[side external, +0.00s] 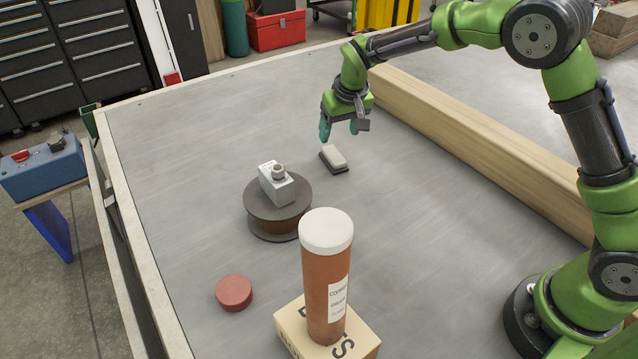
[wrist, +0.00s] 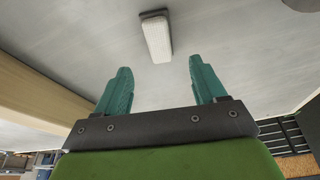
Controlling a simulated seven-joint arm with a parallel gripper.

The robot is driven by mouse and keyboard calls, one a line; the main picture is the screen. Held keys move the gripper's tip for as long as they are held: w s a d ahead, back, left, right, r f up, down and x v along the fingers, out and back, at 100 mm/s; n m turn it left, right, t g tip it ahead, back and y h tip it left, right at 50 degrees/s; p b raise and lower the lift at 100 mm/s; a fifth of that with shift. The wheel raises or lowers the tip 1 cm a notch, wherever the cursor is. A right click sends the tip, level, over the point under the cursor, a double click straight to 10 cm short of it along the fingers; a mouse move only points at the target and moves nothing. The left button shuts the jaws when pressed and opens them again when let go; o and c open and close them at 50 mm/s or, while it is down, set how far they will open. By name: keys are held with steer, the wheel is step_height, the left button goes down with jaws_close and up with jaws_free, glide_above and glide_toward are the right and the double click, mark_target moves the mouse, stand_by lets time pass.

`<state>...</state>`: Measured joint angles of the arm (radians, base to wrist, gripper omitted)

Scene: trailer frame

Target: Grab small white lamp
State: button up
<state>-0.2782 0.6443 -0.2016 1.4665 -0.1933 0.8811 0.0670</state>
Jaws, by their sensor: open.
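The small white lamp (side external: 334,157) is a white oblong block on a dark base. It lies flat on the grey trailer bed in the side external view. In the wrist view the lamp (wrist: 156,38) is at top centre, beyond the fingertips and between their lines. My gripper (side external: 340,128) is above the bed, just above and behind the lamp in the side view. In the wrist view my gripper (wrist: 158,72) has its two teal fingers wide apart with nothing between them. The lamp is apart from the fingers.
A dark spool (side external: 276,222) carrying a grey metal block (side external: 277,183) stands left of the lamp. A tall orange tube (side external: 327,280) stands on a cardboard box (side external: 357,341). A red disc (side external: 234,292) lies nearer. A long wooden beam (side external: 480,145) runs along the right. Bed around the lamp is clear.

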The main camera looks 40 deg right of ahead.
mark_target(334, 153)
steer(key=x, duration=0.8)
steer(key=shift+w+d+f, duration=0.1)
steer(key=shift+f, duration=0.25)
steer(key=c, duration=1)
steer(key=shift+r, duration=0.1)
